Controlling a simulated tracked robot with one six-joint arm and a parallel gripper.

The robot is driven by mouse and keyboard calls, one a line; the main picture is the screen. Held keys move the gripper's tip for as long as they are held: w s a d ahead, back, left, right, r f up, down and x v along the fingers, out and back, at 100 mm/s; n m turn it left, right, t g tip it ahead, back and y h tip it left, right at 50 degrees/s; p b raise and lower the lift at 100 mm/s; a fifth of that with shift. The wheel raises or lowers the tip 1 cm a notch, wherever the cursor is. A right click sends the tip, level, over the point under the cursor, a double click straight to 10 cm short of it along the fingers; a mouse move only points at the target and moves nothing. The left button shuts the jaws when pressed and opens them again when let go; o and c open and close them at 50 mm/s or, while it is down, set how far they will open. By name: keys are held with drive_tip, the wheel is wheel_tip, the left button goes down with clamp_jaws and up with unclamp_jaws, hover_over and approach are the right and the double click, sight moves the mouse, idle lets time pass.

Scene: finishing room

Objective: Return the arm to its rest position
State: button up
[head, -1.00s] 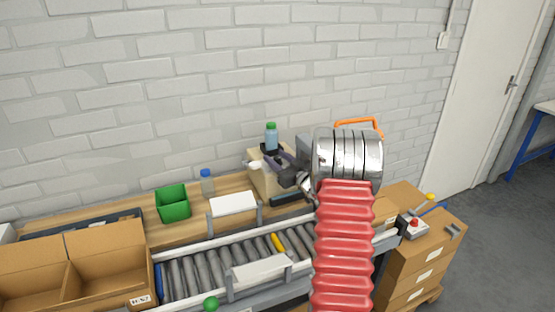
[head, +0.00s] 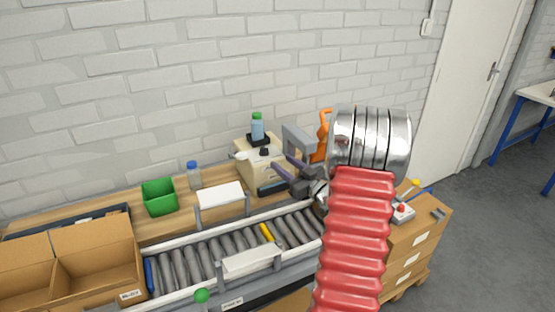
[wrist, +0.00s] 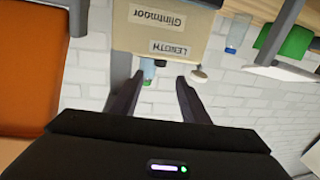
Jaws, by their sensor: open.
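My gripper (head: 278,172) shows in the head view in front of the right side of a beige box-shaped device (head: 248,168). Its two dark fingers are apart with nothing between them. The wrist view also shows my gripper (wrist: 158,80), open and empty. That view is upside down, with the device's labelled face (wrist: 170,35) beyond the fingertips. A bottle with a green cap (head: 257,129) stands on top of the device. My red ribbed arm and silver joint hide part of the bench to the right.
A roller conveyor (head: 205,262) runs along the front, with a yellow roller in it. A green bin (head: 159,197), a capped bottle (head: 194,177) and a white panel (head: 221,195) are to the left. Open cartons (head: 95,262) stand at left, and stacked boxes (head: 415,245) at right.

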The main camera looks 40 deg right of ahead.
drive_tip(key=shift+s+a, duration=0.1)
drive_tip(key=shift+s, duration=0.55)
drive_tip(key=shift+w, duration=0.1)
drive_tip(key=w+a+r+g+h, duration=0.2)
drive_tip(key=w+a+r+g, duration=0.15)
drive_tip(key=a+r, duration=0.35)
drive_tip(key=s+a+r+m+g, duration=0.1)
drive_tip(key=s+a+r+g, duration=0.2)
drive_tip(key=a, duration=0.7)
drive_tip(key=s+a+f+n+g+y, duration=0.1)
drive_tip(key=s+a+g+y, duration=0.3)
drive_tip(key=s+a, duration=1.8)
drive_tip(key=a+f+g, duration=0.1)
drive_tip(key=a, duration=0.2)
drive_tip(key=shift+s+a+n+g, duration=0.25)
drive_tip(key=shift+a+n+g, duration=0.1)
drive_tip(key=shift+n, duration=0.05)
